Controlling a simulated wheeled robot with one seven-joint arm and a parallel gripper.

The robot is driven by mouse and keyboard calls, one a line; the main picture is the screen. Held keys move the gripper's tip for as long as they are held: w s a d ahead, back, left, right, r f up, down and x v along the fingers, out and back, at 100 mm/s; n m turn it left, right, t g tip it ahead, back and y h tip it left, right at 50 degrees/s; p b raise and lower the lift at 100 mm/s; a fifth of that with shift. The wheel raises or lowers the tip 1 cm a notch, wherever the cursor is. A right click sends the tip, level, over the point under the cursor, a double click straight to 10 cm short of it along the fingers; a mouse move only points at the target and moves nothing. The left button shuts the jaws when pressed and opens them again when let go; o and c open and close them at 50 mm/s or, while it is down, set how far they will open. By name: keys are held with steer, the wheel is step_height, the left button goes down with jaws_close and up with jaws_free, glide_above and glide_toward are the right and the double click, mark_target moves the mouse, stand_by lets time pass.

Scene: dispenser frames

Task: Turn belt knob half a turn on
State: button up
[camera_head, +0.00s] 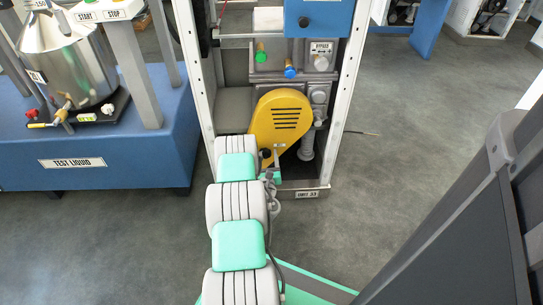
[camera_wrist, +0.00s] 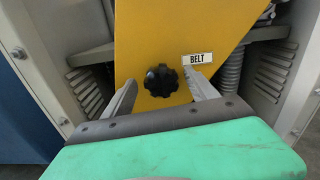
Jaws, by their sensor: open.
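The belt knob (camera_wrist: 161,81) is black, round and lobed. It sits on the yellow belt cover (camera_wrist: 150,35), just left of a white "BELT" label (camera_wrist: 197,59). In the wrist view my gripper (camera_wrist: 160,92) is open, with one finger to the left of the knob and one to the right. Gaps show between the fingers and the knob; I cannot tell how far the fingertips reach in depth. In the head view my gripper (camera_head: 271,154) is at the lower part of the yellow cover (camera_head: 280,118), and I cannot make out the knob clearly there.
The white frame (camera_head: 355,70) of the unit stands on both sides of the cover. Grey pipes (camera_head: 308,140) run to its right. Above are green (camera_head: 260,55) and blue (camera_head: 290,70) knobs and a blue box (camera_head: 320,17). A blue test-liquid bench (camera_head: 150,150) stands left.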

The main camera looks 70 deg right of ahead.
steer(key=shift+c, duration=0.2)
steer(key=c, duration=1.3)
